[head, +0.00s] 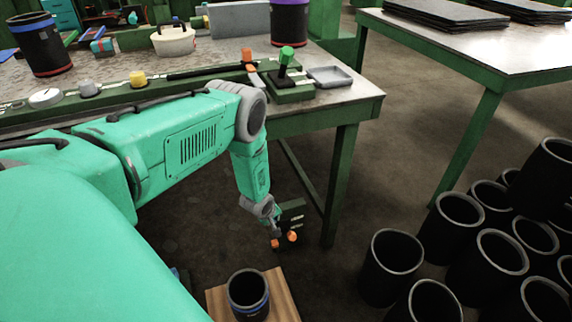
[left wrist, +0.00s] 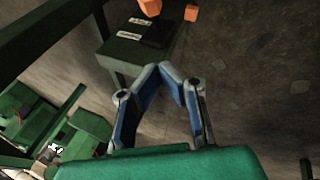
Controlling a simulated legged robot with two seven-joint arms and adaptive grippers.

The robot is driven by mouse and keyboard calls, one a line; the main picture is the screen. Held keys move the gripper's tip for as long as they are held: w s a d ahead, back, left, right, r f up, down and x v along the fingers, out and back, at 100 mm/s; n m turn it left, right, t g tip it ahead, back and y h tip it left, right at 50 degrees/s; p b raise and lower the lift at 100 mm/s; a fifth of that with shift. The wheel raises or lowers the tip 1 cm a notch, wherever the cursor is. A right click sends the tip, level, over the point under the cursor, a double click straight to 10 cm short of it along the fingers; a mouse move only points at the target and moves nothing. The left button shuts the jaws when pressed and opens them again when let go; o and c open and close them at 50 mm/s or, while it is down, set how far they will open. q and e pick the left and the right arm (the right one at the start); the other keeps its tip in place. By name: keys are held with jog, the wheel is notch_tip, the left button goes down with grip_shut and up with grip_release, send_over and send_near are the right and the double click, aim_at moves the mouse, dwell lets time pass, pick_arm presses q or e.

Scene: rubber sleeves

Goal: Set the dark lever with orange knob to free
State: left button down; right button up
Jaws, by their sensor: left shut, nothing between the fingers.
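A small green control box (head: 293,213) stands low beside the bench leg, with two orange knobs near its lower end, one on the right (head: 292,237) and one on the left (head: 275,243). In the left wrist view the box (left wrist: 122,58) carries two white labels and a dark part, with an orange knob (left wrist: 150,7) and another orange piece (left wrist: 191,12) at the top edge. The dark lever itself is hard to make out, and the label text is unreadable. My left gripper (left wrist: 169,68) is shut and empty, apart from the knobs in that view. My right gripper is not seen.
The workbench (head: 352,92) carries another orange-knobbed control (head: 247,57) and a green-knobbed lever (head: 285,57). A black sleeve (head: 248,300) stands on a wooden board below. Several black sleeves (head: 391,265) crowd the lower right. Bare floor lies between.

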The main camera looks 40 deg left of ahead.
pick_arm(q)
jog(key=b, duration=0.4)
send_over(289, 232)
jog(key=s+a, duration=0.2)
notch_tip(289, 232, down, 7)
jog(key=f, duration=0.1)
jog(key=d+f, duration=0.1)
jog(key=f+b, duration=0.1)
jog(key=shift+w+d, duration=0.3)
jog(key=shift+w, duration=0.1)
jog(key=shift+d+r, duration=0.15)
jog(key=shift+d, duration=0.2)
